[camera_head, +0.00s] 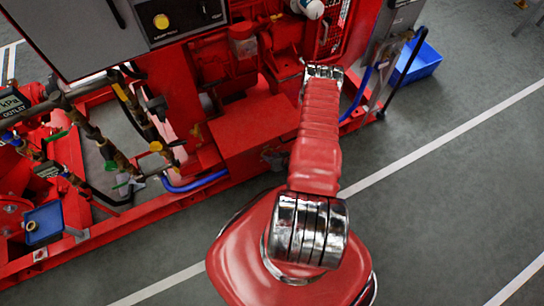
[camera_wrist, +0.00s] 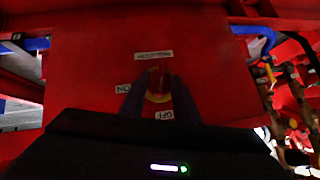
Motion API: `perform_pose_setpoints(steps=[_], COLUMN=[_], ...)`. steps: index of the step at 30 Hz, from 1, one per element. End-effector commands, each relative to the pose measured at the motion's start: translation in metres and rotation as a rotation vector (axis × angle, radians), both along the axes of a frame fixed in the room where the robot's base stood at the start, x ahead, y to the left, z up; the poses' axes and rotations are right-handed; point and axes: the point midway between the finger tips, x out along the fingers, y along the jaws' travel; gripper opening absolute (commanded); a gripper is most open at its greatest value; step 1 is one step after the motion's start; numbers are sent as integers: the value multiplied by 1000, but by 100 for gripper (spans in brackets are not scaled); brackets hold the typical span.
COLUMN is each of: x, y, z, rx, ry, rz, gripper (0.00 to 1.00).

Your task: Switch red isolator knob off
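The red isolator knob (camera_wrist: 155,82) sits on a yellow round base (camera_wrist: 158,97) on a red panel in the wrist view. An ON label (camera_wrist: 123,88) is left of it and an OFF label (camera_wrist: 164,115) is just below; the lettering looks upside down. My gripper (camera_wrist: 158,96) has its two dark fingers apart, one on each side of the knob. The picture is dark, and I cannot tell whether either finger touches the knob. In the head view my red arm reaches toward the pumpset, and the gripper and knob are hidden.
A white label (camera_wrist: 154,55) is above the knob. Pipes and valves (camera_wrist: 292,95) lie to the right in the wrist view. In the head view a grey control panel (camera_head: 95,35) is at the upper left and a blue bin (camera_head: 420,62) at the upper right. The grey floor (camera_head: 440,180) on the right is clear.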

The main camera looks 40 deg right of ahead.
Motion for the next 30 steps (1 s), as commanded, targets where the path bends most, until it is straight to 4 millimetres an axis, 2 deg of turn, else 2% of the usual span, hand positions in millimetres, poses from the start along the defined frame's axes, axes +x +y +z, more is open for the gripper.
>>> perform_pose_setpoints(steps=[6, 18, 30], x=[0, 0, 0], y=[0, 0, 0], z=[0, 0, 0], rx=[1, 0, -15], ry=[0, 0, 5], rz=[-1, -1, -2], gripper=[28, 0, 0])
